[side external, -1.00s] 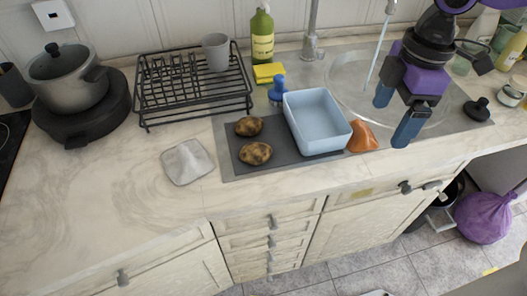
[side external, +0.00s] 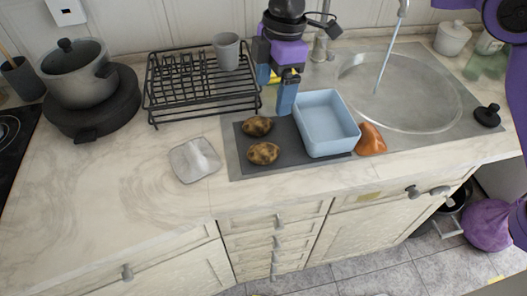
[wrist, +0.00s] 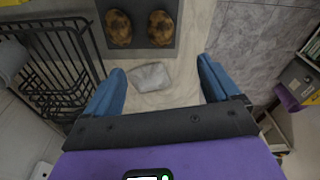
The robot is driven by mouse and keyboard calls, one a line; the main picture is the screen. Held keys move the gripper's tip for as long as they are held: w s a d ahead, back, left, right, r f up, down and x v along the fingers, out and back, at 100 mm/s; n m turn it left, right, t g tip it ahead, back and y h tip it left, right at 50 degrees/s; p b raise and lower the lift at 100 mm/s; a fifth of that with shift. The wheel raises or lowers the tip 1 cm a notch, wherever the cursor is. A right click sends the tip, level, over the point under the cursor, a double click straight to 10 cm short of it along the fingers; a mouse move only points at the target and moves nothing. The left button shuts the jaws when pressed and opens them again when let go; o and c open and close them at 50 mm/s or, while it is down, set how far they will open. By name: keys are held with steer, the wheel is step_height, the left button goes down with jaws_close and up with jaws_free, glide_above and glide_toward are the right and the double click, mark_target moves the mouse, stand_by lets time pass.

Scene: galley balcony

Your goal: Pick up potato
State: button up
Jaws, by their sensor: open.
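Two brown, mottled potatoes lie on a dark grey mat (side external: 240,166) beside the sink. The rear potato (side external: 257,126) and the front potato (side external: 263,153) are apart in the side view. In the wrist view, a left potato (wrist: 118,28) and a right potato (wrist: 160,28) lie near the top edge. My gripper (side external: 274,92), with blue fingers, is open and empty. It is above and behind the potatoes, left of the blue tub. Its fingers spread wide in the wrist view (wrist: 160,66), below the potatoes in that picture.
A light blue tub (side external: 342,146) stands right of the potatoes, with an orange-brown item (side external: 370,140) beside it. A black dish rack (side external: 160,118) with a grey cup (side external: 227,51) is at back left. A folded cloth (side external: 195,160) lies left of the mat. Front counter is clear.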

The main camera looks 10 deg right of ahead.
glide_toward(264, 146)
steer(key=f, duration=0.5)
steer(key=shift+s+a+f, duration=0.1)
steer(key=shift+a+f, duration=0.05)
steer(key=shift+a, duration=0.25)
steer(key=shift+s+a+f, duration=0.1)
steer(key=shift+f, duration=1.25)
steer(key=shift+a+f, duration=0.1)
steer(key=shift+f, duration=1.25)
steer(key=c, duration=1.2)
